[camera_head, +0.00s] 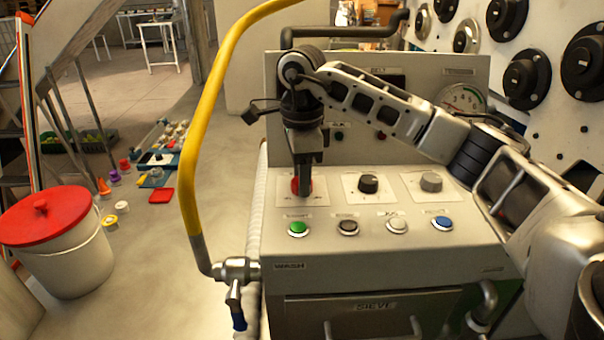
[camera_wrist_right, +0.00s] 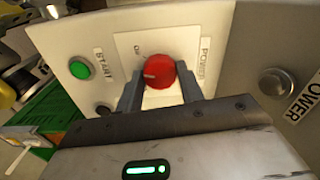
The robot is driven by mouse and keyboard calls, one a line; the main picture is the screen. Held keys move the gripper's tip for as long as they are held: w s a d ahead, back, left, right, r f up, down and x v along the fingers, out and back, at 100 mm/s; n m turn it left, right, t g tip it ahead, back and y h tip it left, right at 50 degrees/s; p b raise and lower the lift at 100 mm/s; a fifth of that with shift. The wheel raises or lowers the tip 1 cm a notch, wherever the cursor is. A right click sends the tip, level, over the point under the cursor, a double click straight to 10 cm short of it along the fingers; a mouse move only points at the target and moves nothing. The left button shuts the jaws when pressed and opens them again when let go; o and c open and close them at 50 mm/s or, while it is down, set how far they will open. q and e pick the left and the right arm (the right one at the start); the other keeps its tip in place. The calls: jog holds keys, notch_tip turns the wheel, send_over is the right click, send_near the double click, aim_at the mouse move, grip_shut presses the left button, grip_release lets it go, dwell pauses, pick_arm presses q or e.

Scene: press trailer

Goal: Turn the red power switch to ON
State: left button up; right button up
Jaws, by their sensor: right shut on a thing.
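The red power switch (camera_head: 295,187) is a round knob on a white plate at the left of the sloped control panel. In the right wrist view, the red knob (camera_wrist_right: 159,72) shows a pale pointer mark on its left side, towards small lettering on the plate. My right gripper (camera_head: 304,188) reaches down onto the knob, with its fingers on both sides of it. In the right wrist view, the right gripper (camera_wrist_right: 160,88) is shut on the knob. The fingers hide part of the knob in the head view. My left gripper is not in view.
A black knob (camera_head: 368,184) and a grey knob (camera_head: 431,182) sit right of the switch. Below are a green button (camera_head: 298,228) and several other buttons. A yellow hose (camera_head: 203,120) arches at the panel's left. A white bucket (camera_head: 70,256) with a red lid stands on the floor.

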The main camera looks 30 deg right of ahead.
jog(key=m, duration=0.5)
jog(key=shift+r+m, duration=0.1)
jog(key=shift+m, duration=0.3)
dwell(0.4)
jog(key=o, duration=1)
notch_tip(320, 180, up, 16)
jog(key=shift+f, duration=0.1)
dwell(0.3)
